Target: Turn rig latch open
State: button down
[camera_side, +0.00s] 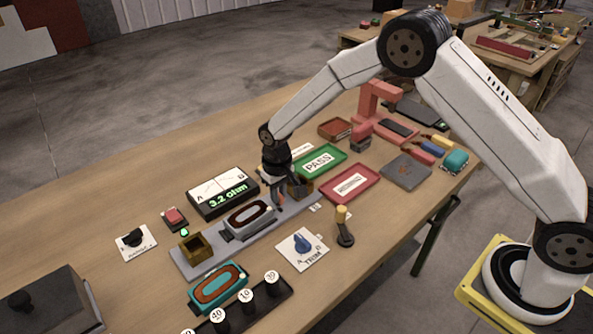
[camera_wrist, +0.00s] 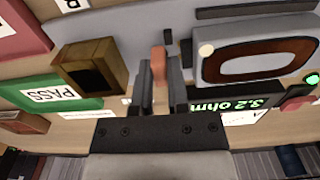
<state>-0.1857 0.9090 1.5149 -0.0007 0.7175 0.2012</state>
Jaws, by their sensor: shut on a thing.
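The rig is a long grey plate (camera_side: 208,262) with a brass-coloured block (camera_side: 195,247) at its left end and another (camera_side: 300,186) at its right end. A grey detector (camera_side: 248,220) with a dark oval ring sits between them; it also shows in the wrist view (camera_wrist: 256,52). My gripper (camera_side: 282,196) is down at the rig, between the detector and the right block. In the wrist view my gripper (camera_wrist: 160,85) is shut on an orange upright piece, which looks like the latch handle (camera_wrist: 158,62). The latch's base is hidden, so its angle is unclear.
A meter (camera_side: 222,195) reading 3.2 ohm stands behind the rig. A green PASS tray (camera_side: 335,151) and a red tray (camera_side: 372,176) lie to the right. A TRIM knob (camera_side: 302,243) and a yellow-topped lever (camera_side: 343,225) stand in front. Bare table lies at far left.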

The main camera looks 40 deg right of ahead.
aim_at(281, 194)
jog(key=c, duration=0.6)
grip_release()
jog(key=shift+r, duration=0.1)
jog(key=shift+r, duration=3.85)
jog(key=shift+s+d+r, duration=0.1)
jog(key=shift+s+d, duration=0.05)
jog(key=s+d+r+t, duration=0.1)
jog(key=s+d, duration=0.2)
jog(key=s, duration=0.4)
jog(key=s+d+r, duration=0.1)
jog(key=s+d, duration=0.2)
jog(key=s, duration=0.4)
jog(key=s+d+r+t, duration=0.1)
jog(key=s+d, duration=0.2)
jog(key=s, duration=0.5)
jog(key=shift+s+d+r+t, duration=0.1)
jog(key=shift+r+t, duration=0.2)
jog(key=shift+r, duration=0.05)
